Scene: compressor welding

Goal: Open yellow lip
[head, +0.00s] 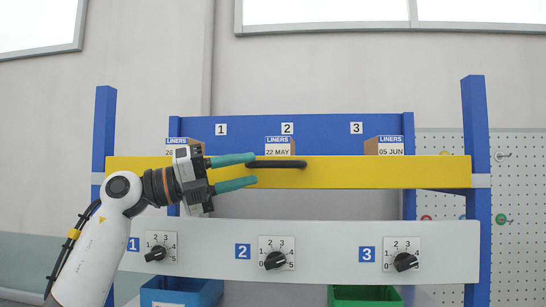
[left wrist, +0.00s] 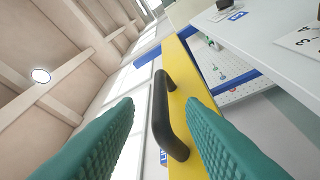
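The yellow lip (head: 380,173) is a long horizontal bar across the blue rack, and it also shows in the left wrist view (left wrist: 181,60). A black handle (head: 276,164) is fixed to its front, left of the middle. In the left wrist view the handle (left wrist: 160,112) lies between and beyond the two fingertips. My left gripper (head: 254,170) is open, with teal fingers above and below the handle's left end. I cannot tell if the fingers touch it. My right gripper is in neither view.
Liner boxes (head: 280,146) stand behind the lip under numbers 1 to 3. Below is a white panel (head: 335,235) with three black knobs. A blue bin (head: 181,290) and a green bin (head: 365,296) are underneath. A pegboard (head: 520,190) stands at right.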

